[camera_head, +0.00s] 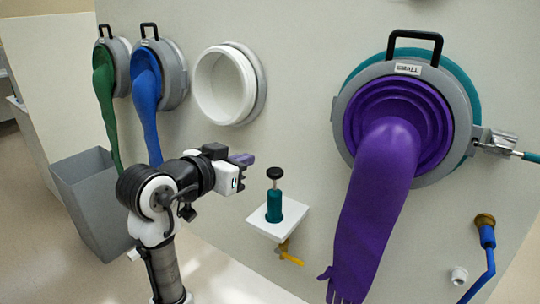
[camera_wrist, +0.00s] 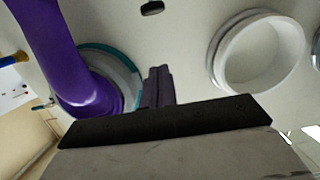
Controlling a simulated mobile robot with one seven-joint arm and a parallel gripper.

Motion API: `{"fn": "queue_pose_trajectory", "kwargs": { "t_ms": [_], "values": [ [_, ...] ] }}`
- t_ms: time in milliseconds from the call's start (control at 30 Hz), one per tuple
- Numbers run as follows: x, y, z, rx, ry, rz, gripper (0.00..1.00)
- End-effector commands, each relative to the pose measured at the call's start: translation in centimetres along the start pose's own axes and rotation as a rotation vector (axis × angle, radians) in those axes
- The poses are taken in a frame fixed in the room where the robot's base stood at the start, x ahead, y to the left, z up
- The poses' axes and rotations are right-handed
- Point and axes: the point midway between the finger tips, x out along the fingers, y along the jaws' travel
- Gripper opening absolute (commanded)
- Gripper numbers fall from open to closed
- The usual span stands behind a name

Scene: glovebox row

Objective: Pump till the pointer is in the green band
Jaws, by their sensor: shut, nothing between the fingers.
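The hand pump (camera_head: 274,207) is a teal cylinder with a thin rod and a black round knob (camera_head: 275,173) on top. It stands upright on a small white shelf (camera_head: 260,222) on the wall, with a yellow lever below. The knob stands clear of the cylinder. My gripper (camera_head: 246,159) is shut and empty, left of the knob and a little above it in the head view, apart from it. In the wrist view my shut fingers (camera_wrist: 159,82) point away, and a black knob-like thing (camera_wrist: 151,8) shows at the top edge. I can make out no gauge pointer or green band.
A large port with a purple glove (camera_head: 372,210) hangs right of the pump. A white open port (camera_head: 226,85) is above my gripper. Blue (camera_head: 147,100) and green (camera_head: 105,95) gloves hang left, beside a grey bin (camera_head: 95,195). A blue pipe (camera_head: 487,260) is at far right.

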Motion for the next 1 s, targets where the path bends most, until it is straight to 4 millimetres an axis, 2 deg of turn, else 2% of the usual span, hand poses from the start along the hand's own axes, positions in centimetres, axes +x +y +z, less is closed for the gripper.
{"fn": "queue_pose_trajectory", "kwargs": {
  "t_ms": [367,467,667,967,1000],
  "values": [
    [0.2,0.1,0.1,0.001,-0.008,0.006,0.00],
    [0.7,0.1,0.0,0.000,-0.009,0.007,0.00],
    [3.9,0.2,-0.1,-0.002,-0.010,0.009,0.00],
    [10.4,0.2,-0.1,-0.002,-0.010,0.008,0.00],
    [10.3,0.1,0.8,-0.003,-0.010,0.005,0.00]
  ]
}}
